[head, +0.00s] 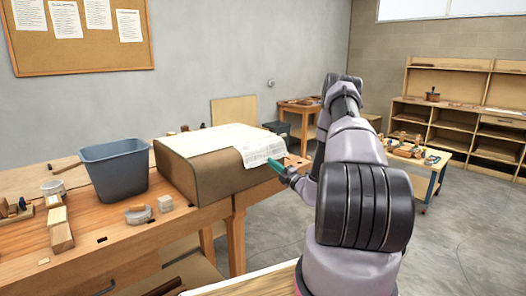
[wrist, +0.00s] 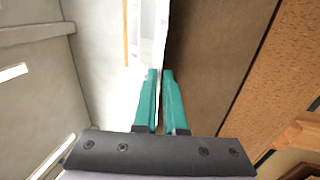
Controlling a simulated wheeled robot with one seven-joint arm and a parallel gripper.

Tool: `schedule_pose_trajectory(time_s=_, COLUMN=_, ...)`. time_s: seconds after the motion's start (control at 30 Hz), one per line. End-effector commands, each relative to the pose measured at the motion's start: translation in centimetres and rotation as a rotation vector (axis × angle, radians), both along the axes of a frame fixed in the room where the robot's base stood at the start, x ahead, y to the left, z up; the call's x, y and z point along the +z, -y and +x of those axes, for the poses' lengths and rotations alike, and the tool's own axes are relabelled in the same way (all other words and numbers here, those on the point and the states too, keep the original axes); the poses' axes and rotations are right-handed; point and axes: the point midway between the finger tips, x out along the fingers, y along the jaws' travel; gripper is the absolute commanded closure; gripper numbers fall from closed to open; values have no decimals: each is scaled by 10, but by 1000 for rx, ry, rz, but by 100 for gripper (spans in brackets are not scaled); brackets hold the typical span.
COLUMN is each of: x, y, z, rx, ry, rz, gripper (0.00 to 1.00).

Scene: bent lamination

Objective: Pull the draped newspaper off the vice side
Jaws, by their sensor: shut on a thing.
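The newspaper (head: 258,148) is a pale printed sheet draped over the right end of the large brown block (head: 225,172) on the workbench, hanging down its side. My gripper (head: 274,164), with teal fingers, is at the hanging lower edge of the sheet. In the wrist view the fingers (wrist: 160,75) are close together and shut on the newspaper, which shows edge-on as a thin white strip (wrist: 161,35) running between them. The brown side of the block (wrist: 215,55) is just right of the fingers there. I cannot make out a vice; my arm hides part of that bench end.
A blue-grey bin (head: 115,172) stands left of the block on the workbench (head: 120,235). Wood pieces, a white pot (head: 55,187) and small grey items lie nearby. A low table (head: 420,160) with tools and shelves (head: 460,110) stand right. Floor on the right is open.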

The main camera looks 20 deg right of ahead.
Motion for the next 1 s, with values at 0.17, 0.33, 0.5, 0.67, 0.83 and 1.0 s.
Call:
schedule_pose_trajectory(time_s=0.17, x=4, y=1, z=-2, rx=0, ry=1, rz=0, gripper=100)
schedule_pose_trajectory(time_s=0.33, x=5, y=1, z=-3, rx=0, ry=1, rz=0, gripper=100)
schedule_pose_trajectory(time_s=0.5, x=10, y=3, z=-6, rx=0, ry=1, rz=-1, gripper=100)
schedule_pose_trajectory(time_s=0.67, x=19, y=5, z=-12, rx=-1, ry=0, rz=-1, gripper=100)
schedule_pose_trajectory(time_s=0.83, x=28, y=8, z=-19, rx=-1, ry=0, rz=-1, gripper=100)
schedule_pose_trajectory(time_s=1.0, x=38, y=10, z=-26, rx=0, ry=0, rz=-1, gripper=100)
